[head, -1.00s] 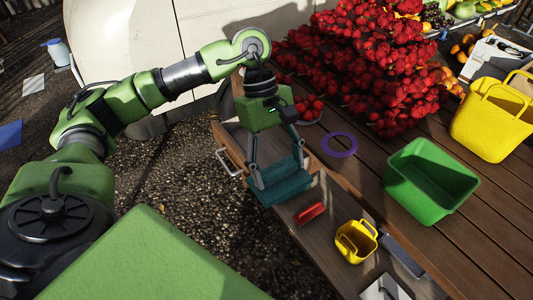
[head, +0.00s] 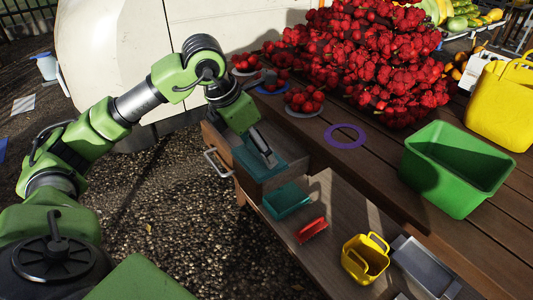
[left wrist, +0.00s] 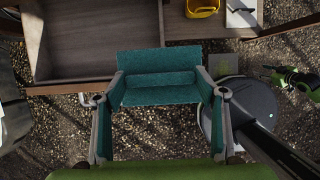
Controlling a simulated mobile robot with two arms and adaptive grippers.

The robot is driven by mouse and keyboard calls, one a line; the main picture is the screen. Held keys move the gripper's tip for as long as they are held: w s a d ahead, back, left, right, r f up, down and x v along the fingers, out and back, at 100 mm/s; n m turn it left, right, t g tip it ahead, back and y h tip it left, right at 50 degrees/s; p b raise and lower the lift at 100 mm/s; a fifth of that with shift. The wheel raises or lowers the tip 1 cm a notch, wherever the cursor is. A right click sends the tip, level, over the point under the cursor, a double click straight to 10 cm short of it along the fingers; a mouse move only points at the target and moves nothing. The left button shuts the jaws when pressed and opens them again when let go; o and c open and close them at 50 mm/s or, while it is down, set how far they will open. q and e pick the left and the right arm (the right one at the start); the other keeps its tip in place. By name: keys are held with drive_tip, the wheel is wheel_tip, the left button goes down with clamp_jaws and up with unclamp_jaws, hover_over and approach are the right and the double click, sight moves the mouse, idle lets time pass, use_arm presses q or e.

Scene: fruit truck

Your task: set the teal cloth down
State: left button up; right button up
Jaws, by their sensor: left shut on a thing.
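My left gripper (head: 262,150) is shut on the teal cloth (head: 247,165), which it holds at the open wooden drawer. In the head view the cloth overlaps the drawer's inside; I cannot tell whether it touches the drawer. In the left wrist view the folded cloth (left wrist: 158,80) spans between my fingers, with the drawer's bare floor (left wrist: 100,40) at upper left. A second teal piece (head: 286,201) lies on the lower shelf just past the drawer, apart from the gripper. My right gripper is not in view.
A red item (head: 311,230), a small yellow basket (head: 364,262) and a grey tray (head: 420,268) are on the lower shelf. The tabletop holds a purple ring (head: 345,136), a green bin (head: 455,180) and piled red fruit (head: 380,70). Gravel lies left of the drawer.

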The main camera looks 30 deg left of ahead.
use_arm(q)
drive_tip(key=w+f, duration=0.1)
drive_tip(key=w, duration=0.1)
drive_tip(key=w+a+f, duration=0.1)
drive_tip(key=w, duration=0.1)
drive_tip(key=w+a, duration=0.1)
drive_tip(key=w, duration=0.1)
drive_tip(key=shift+a+f, duration=0.2)
drive_tip(key=shift+f, duration=0.2)
drive_tip(key=w+f, duration=0.1)
drive_tip(key=f, duration=0.1)
drive_tip(key=w+a+f, duration=0.1)
drive_tip(key=w, duration=0.1)
drive_tip(key=w+a+f, duration=0.1)
drive_tip(key=f, duration=0.1)
drive_tip(key=shift+w+f, duration=0.25)
drive_tip(key=shift+f, duration=0.05)
drive_tip(key=shift+w+a+f, duration=0.15)
drive_tip(key=shift+w+f, duration=0.1)
drive_tip(key=shift+f, duration=0.3)
wheel_tip(320, 180, down, 2)
drive_tip(key=shift+f, duration=0.25)
drive_tip(key=shift+f+b, duration=0.15)
drive_tip(key=shift+b, duration=0.2)
drive_tip(key=o, duration=1.1)
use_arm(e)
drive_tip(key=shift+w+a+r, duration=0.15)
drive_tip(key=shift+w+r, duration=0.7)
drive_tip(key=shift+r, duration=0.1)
